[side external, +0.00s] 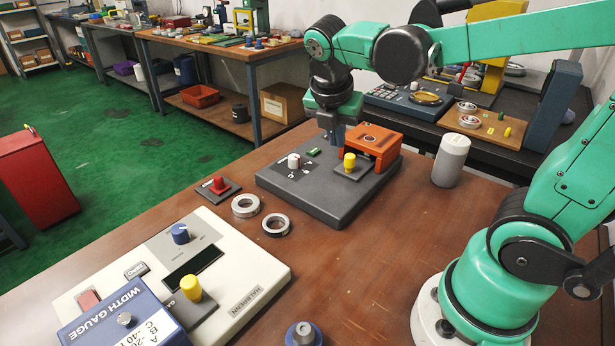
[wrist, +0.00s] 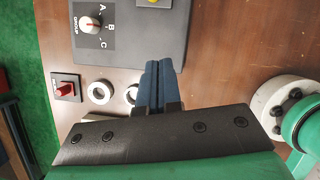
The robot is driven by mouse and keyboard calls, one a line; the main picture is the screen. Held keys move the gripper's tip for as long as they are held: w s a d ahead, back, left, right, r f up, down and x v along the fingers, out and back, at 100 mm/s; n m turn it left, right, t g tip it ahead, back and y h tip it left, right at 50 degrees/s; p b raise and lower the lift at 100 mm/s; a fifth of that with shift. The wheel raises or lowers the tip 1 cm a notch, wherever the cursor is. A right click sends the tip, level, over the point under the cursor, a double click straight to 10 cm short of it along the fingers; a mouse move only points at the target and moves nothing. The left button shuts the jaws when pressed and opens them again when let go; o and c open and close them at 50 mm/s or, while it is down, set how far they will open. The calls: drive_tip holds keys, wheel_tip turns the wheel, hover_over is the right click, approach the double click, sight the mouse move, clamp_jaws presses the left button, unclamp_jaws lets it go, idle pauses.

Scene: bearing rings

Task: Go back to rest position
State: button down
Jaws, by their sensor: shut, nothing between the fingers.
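My gripper (side external: 338,134) hangs from my green arm above the dark grey station in the side external view. Its two blue-grey fingers are together with nothing between them, which the wrist view (wrist: 159,72) also shows. Two bearing rings lie flat on the brown table, the left one (side external: 245,206) next to the right one (side external: 276,225). In the wrist view one ring (wrist: 99,93) is fully visible, and the other (wrist: 132,94) is partly hidden by the fingers.
The grey station (side external: 318,205) carries a white knob (side external: 293,161), a yellow knob (side external: 349,162) and an orange block (side external: 373,143). A red switch (side external: 218,186), a white width gauge machine (side external: 255,283) and a grey cylinder (side external: 450,160) stand around it. The right-centre table is clear.

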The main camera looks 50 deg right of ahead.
drive_tip(key=s+a+f+m+t+y, duration=0.1)
drive_tip(key=a+m+t+y, duration=0.3)
drive_tip(key=m, duration=1.7)
drive_tip(key=s+a+t, duration=0.1)
drive_tip(key=a+t, duration=0.1)
drive_tip(key=a, duration=0.1)
drive_tip(key=shift+a+f, duration=0.15)
drive_tip(key=shift+f, duration=0.15)
